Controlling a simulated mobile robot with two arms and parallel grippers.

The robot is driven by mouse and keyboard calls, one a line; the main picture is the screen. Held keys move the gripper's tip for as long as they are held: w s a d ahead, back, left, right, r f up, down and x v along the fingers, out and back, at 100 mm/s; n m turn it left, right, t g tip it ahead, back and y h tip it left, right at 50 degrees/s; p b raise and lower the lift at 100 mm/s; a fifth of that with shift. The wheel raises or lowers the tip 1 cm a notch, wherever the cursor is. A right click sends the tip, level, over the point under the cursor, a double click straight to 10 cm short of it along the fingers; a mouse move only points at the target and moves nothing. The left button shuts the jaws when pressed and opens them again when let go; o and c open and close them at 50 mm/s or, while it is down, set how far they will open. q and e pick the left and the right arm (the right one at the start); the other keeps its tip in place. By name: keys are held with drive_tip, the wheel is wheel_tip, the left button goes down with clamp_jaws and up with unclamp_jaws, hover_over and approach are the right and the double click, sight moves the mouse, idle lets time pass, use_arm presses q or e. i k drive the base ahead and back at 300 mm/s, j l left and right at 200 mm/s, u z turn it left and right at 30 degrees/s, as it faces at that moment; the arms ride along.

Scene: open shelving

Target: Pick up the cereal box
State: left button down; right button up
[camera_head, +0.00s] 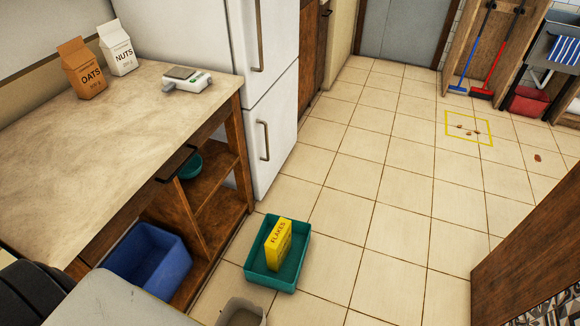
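The cereal box is a yellow box marked FLAKES (278,244). It stands upright, slightly tilted, in a teal crate (300,267) on the tiled floor, at the lower middle of the head view. Neither of my grippers shows in this view, and nothing is touching the box.
A counter (95,150) on the left holds an OATS carton (84,72), a NUTS carton (118,52) and a small scale (187,80). A blue bin (150,262) sits beneath it. A wooden panel (530,255) stands at right.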

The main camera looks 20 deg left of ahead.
sight(277, 245)
drive_tip(key=u, duration=0.9)
drive_tip(key=k+j+u, duration=0.25)
drive_tip(key=i+l, duration=0.05)
drive_tip(key=i, duration=0.05)
